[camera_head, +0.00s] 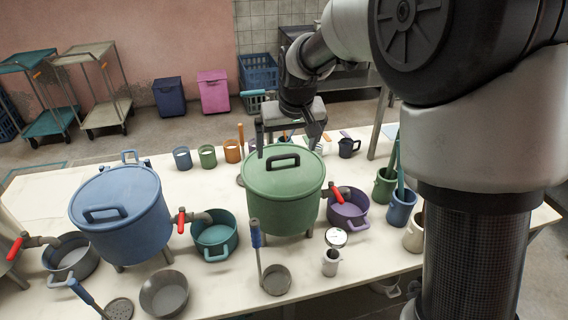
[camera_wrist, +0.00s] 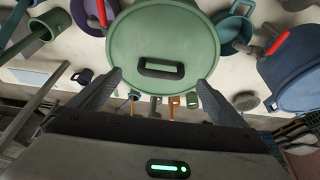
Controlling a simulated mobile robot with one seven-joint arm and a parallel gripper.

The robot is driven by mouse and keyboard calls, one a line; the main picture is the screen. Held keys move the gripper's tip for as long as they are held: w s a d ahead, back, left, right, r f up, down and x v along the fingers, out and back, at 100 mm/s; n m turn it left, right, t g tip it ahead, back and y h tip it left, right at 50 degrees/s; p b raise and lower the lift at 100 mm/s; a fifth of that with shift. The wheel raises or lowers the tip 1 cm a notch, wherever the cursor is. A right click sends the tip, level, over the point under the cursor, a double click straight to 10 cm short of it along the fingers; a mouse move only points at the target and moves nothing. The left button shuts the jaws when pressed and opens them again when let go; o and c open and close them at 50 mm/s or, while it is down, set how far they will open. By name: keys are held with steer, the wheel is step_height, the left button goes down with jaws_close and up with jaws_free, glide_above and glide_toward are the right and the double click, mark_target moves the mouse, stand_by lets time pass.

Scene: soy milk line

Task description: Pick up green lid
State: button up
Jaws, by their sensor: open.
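The green lid (camera_head: 259,177) sits on the green pot (camera_head: 285,213) in the middle of the table. It has a dark loop handle (camera_head: 282,159) on top. In the wrist view the green lid (camera_wrist: 155,28) fills the upper middle, and its handle (camera_wrist: 161,68) lies just beyond and between the fingertips. My gripper (camera_wrist: 161,80) is open and empty. In the head view my gripper (camera_head: 288,141) hangs behind and above the far side of the pot. I cannot tell the exact gap between the fingers and the handle.
A blue lidded pot (camera_head: 130,230) stands to the left. A teal pan (camera_head: 214,238) and a purple pan (camera_head: 347,212) sit under the red-handled taps. Several cups line the far edge. Ladles and a grey bowl (camera_head: 164,295) lie in front. Green and blue mugs (camera_head: 401,210) stand right.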

mark_target(283, 155)
steer(key=shift+w+a+x, duration=0.1)
steer(key=shift+w+x, duration=0.05)
steer(key=shift+x, duration=1.5)
steer(key=shift+w+a+x, duration=0.1)
steer(key=shift+w+x, duration=0.05)
steer(key=shift+x, duration=1.45)
steer(key=shift+r, duration=0.1)
steer(key=c, duration=1.4)
